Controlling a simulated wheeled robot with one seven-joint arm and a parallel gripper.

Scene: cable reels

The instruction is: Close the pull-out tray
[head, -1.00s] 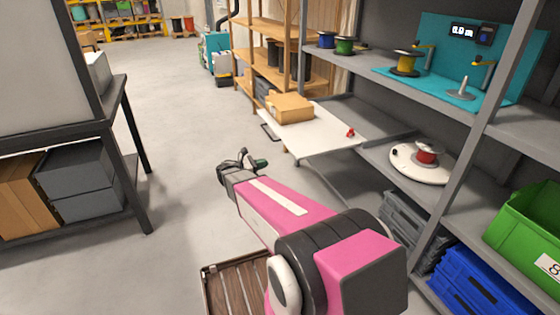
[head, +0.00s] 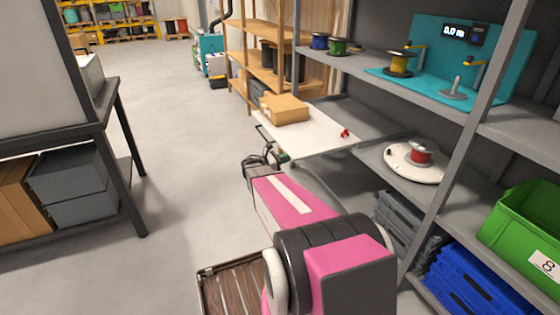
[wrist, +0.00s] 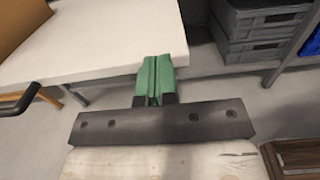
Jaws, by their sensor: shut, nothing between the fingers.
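The white pull-out tray (head: 318,140) extends from the grey shelf rack into the aisle. A cardboard box (head: 284,108) and a small red object (head: 345,133) sit on it. Its dark handle (head: 262,117) is at the outer left edge in the head view; a dark handle (wrist: 22,103) also shows at left in the wrist view. My gripper (head: 281,156) is by the tray's near edge. In the wrist view, my gripper's green fingers (wrist: 155,66) are shut together and empty, overlapping the tray's edge (wrist: 100,76); I cannot tell if they touch it.
The rack holds a turntable with a red reel (head: 418,160), grey crates (head: 408,222), blue crates (head: 470,282) and a green bin (head: 530,232). A dark-legged bench (head: 112,125) stands at left. The aisle floor (head: 185,120) between is clear.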

